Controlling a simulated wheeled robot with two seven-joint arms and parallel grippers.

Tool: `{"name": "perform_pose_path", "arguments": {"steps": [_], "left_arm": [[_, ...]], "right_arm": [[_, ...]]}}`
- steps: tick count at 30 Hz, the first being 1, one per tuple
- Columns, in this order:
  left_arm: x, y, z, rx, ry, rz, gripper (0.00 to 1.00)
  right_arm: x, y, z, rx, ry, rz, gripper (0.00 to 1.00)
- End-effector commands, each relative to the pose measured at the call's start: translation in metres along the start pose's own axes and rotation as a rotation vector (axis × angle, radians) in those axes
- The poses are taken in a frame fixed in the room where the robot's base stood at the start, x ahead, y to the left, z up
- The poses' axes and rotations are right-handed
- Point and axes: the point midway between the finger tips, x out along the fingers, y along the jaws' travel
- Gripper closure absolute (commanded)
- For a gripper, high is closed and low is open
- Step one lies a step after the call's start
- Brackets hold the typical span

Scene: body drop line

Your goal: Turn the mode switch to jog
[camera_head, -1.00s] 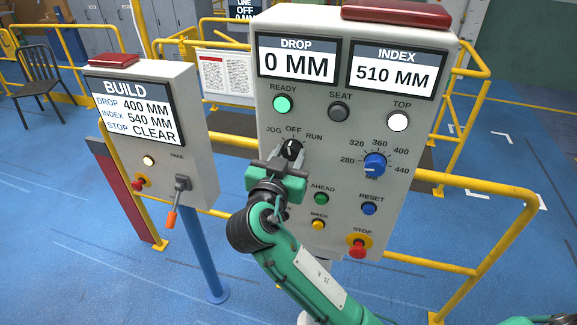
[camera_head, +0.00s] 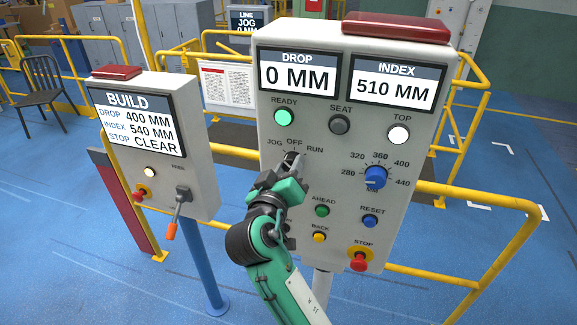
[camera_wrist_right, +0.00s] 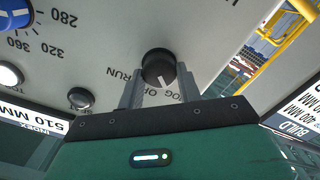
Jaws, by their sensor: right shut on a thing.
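The mode switch (camera_head: 291,158) is a black round knob on the large grey panel (camera_head: 268,215), below the labels JOG, OFF and RUN. My right gripper (camera_head: 287,168) is shut on it and hides part of it in the head view. The line display (camera_head: 247,22) at the back reads JOG, 0 MM. My left gripper is not in view.
The INDEX dial (camera_head: 375,178), the green AHEAD button (camera_head: 322,211), the yellow BACK button (camera_head: 320,237) and the red STOP button (camera_head: 359,262) sit close to my right arm. A BUILD panel (camera_head: 200,150) stands to the left. Yellow rails (camera_head: 490,195) run around.

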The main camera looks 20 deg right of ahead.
Motion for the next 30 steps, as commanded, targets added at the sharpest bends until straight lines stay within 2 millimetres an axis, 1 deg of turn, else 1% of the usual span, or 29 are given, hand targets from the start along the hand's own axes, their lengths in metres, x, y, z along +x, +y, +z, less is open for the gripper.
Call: {"name": "perform_pose_path", "arguments": {"steps": [6, 18, 19, 21, 22, 30], "left_arm": [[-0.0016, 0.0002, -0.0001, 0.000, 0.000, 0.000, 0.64], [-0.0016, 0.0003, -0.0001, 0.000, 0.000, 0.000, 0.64], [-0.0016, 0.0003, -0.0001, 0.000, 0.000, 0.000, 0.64], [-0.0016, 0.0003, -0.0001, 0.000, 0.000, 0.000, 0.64], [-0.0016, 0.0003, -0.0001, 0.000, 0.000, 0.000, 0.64], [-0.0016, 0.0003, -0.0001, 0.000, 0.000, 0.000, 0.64]], "right_arm": [[-0.0002, -0.0008, 0.0003, -0.036, -0.001, -0.002, 0.88], [-0.0001, -0.0008, 0.0004, -0.040, 0.000, -0.001, 0.87], [-0.0001, -0.0008, 0.0004, -0.040, 0.000, -0.001, 0.59], [-0.0001, -0.0008, 0.0003, -0.040, 0.000, -0.001, 0.45], [-0.0001, -0.0007, 0.0003, -0.040, 0.000, -0.001, 0.43], [0.0002, -0.0004, 0.0001, -0.039, 0.000, -0.001, 0.43]]}}
